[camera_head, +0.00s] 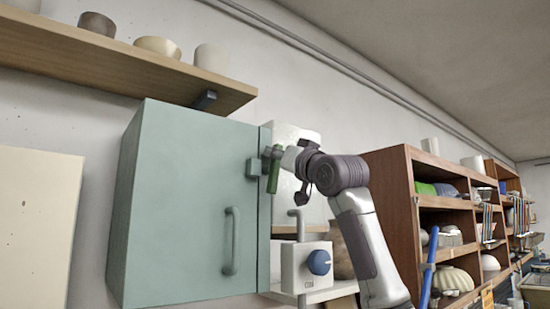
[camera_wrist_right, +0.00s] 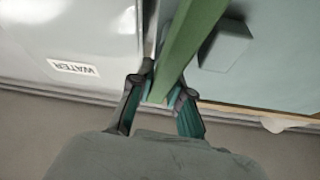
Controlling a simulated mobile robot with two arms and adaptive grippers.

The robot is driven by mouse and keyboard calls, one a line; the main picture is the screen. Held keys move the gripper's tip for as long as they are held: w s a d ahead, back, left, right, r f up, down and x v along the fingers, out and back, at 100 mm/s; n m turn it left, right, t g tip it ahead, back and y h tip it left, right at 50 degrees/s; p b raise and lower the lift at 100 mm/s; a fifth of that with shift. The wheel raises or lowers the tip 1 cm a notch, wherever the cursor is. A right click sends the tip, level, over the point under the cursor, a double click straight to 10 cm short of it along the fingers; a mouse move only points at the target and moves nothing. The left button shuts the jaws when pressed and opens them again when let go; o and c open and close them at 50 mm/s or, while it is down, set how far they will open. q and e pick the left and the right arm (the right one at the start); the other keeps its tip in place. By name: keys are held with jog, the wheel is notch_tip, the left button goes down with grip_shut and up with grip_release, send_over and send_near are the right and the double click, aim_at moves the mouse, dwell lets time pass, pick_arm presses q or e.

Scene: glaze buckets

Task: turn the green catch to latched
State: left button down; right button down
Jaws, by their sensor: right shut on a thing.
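The green catch (camera_head: 274,172) is a bar at the right edge of the pale green cabinet door (camera_head: 185,205). In the head view it hangs almost upright, slightly tilted, beside a small grey-green block (camera_head: 253,168) on the door. My right gripper (camera_head: 276,155) is shut on the catch near its upper end. My left gripper is not in view.
A white container marked WATER (camera_wrist_right: 80,45) is close beside the catch. Below are a white box with a blue knob (camera_head: 318,262) and the door's handle (camera_head: 231,240). A shelf with bowls (camera_head: 110,68) hangs above left; wooden shelving (camera_head: 400,185) stands right.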

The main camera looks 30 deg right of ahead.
jog(key=shift+w+d+f+m+g+h, duration=0.1)
jog(key=shift+d+f+m+g+h, duration=0.65)
jog(key=shift+m, duration=2.5)
jog(key=shift+s+d+f+m+g+h, duration=0.1)
jog(key=shift+d+f+m+g+h, duration=0.2)
jog(key=shift+m+g+h, duration=1.95)
jog(key=shift+w+d+f+m+t, duration=0.1)
jog(key=shift+d+f+m+t, duration=0.4)
jog(key=shift+m, duration=3.8)
jog(key=shift+a+f, duration=0.15)
jog(key=shift+f, duration=0.1)
jog(key=c, duration=1.1)
grip_release()
jog(key=v, duration=1.2)
jog(key=shift+r, duration=0.2)
